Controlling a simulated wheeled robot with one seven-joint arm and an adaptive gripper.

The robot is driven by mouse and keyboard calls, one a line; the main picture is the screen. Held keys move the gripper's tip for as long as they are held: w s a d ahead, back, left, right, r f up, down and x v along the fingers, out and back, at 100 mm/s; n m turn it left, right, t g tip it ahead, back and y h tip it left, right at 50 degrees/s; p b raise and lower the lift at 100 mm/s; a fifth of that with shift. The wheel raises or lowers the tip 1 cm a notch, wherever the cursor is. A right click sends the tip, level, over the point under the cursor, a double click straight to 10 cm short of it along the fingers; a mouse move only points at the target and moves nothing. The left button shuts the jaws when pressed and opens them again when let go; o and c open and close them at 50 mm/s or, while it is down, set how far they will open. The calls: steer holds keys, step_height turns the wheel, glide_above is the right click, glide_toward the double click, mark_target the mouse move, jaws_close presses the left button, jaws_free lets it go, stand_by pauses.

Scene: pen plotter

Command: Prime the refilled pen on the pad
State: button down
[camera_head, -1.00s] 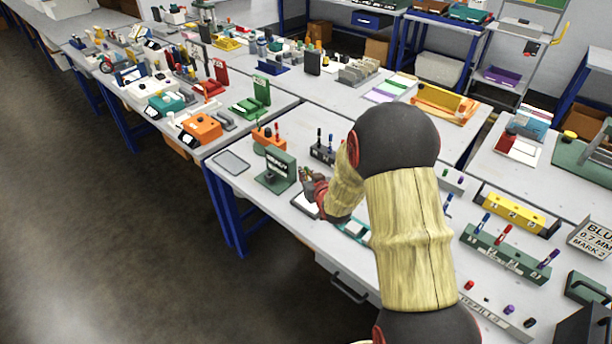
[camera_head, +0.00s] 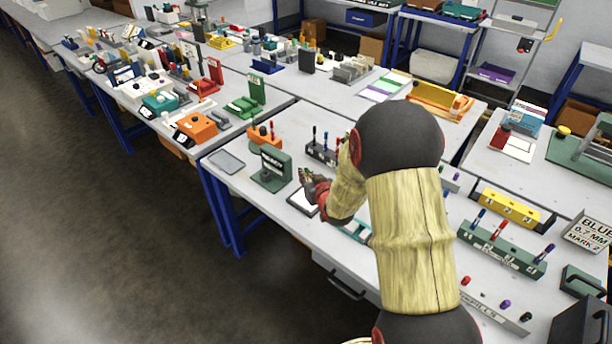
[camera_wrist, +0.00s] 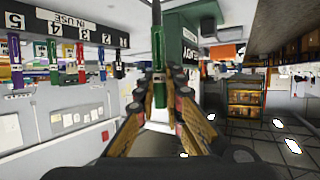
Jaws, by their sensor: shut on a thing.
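In the wrist view my gripper (camera_wrist: 160,95) is shut on a green pen (camera_wrist: 158,48), which points away from the palm with its dark end at the top edge. In the head view my gripper (camera_head: 308,178) is at the near bench, over or just behind a white pad (camera_head: 302,203) in a dark frame. The pen is too small to make out there. I cannot tell whether the pen touches the pad. My forearm hides part of the bench to the right.
A green stand (camera_head: 273,168) is close on the left of my gripper. A dark rack with pens (camera_head: 322,152) is behind it. In the wrist view an "IN USE" rack (camera_wrist: 68,28) holds several coloured pens. A grey tray (camera_head: 227,161) lies at the left bench edge.

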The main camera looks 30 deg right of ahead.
steer(key=shift+f+b, duration=0.65)
steer(key=shift+f, duration=0.15)
steer(key=shift+r, duration=0.1)
steer(key=shift+r+p, duration=0.5)
steer(key=shift+r, duration=0.35)
steer(key=shift+s+d, duration=0.2)
steer(key=shift+s, duration=0.3)
steer(key=shift+s+d, duration=0.15)
steer(key=shift+s, duration=0.3)
steer(key=shift+f+b, duration=0.8)
steer(key=shift+f, duration=0.15)
steer(key=shift+r, duration=0.2)
step_height(320, 180, up, 7)
steer(key=p, duration=0.4)
steer(key=shift+r, duration=0.2)
